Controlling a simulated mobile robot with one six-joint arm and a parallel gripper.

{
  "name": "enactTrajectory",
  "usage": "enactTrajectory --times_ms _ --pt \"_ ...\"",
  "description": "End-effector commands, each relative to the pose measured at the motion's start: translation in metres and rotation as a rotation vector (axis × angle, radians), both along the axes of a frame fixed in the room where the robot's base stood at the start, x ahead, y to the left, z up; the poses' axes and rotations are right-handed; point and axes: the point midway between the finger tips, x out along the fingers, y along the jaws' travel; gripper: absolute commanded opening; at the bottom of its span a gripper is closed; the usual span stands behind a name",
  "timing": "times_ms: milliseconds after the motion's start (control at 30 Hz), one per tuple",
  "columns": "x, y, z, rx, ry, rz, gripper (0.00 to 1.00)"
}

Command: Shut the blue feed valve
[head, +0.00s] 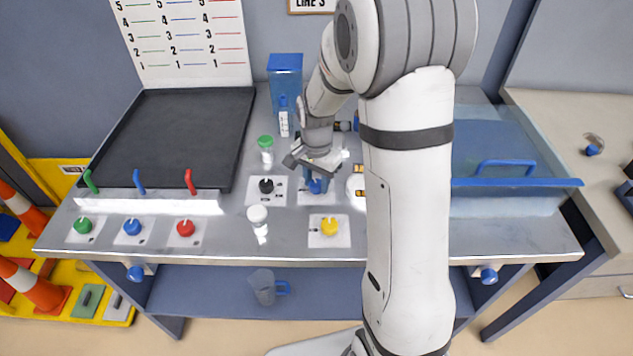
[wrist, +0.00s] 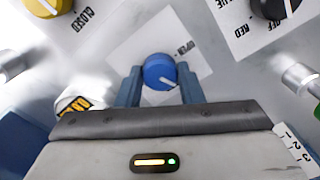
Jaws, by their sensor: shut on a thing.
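A blue knob (wrist: 159,71) sits on a white plate (wrist: 125,50) marked OPEN; any other word on that plate is hidden. My gripper (wrist: 160,77) is shut on this knob, with one blue finger on each side. The knob's white pointer line slants toward the lower right in the wrist view, and OPEN reads at its upper right. In the head view, my gripper (head: 316,181) reaches down over the same blue knob (head: 317,187), partly covering its plate. Another blue knob (head: 132,227) stands at the front left, between a green knob (head: 83,226) and a red knob (head: 186,228).
A black knob (head: 266,186) is just left of my gripper and a yellow knob (head: 329,227) in front. A black tray (head: 150,135) lies left; a blue-handled lid (head: 505,170) is right.

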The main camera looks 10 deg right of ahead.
Motion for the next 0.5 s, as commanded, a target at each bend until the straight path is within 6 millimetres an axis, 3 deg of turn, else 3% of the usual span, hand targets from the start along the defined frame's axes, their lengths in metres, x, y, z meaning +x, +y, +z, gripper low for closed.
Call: enactTrajectory --times_ms 500 --pt "0.0004 -0.0001 0.0002 0.0 -0.001 -0.315 0.11"
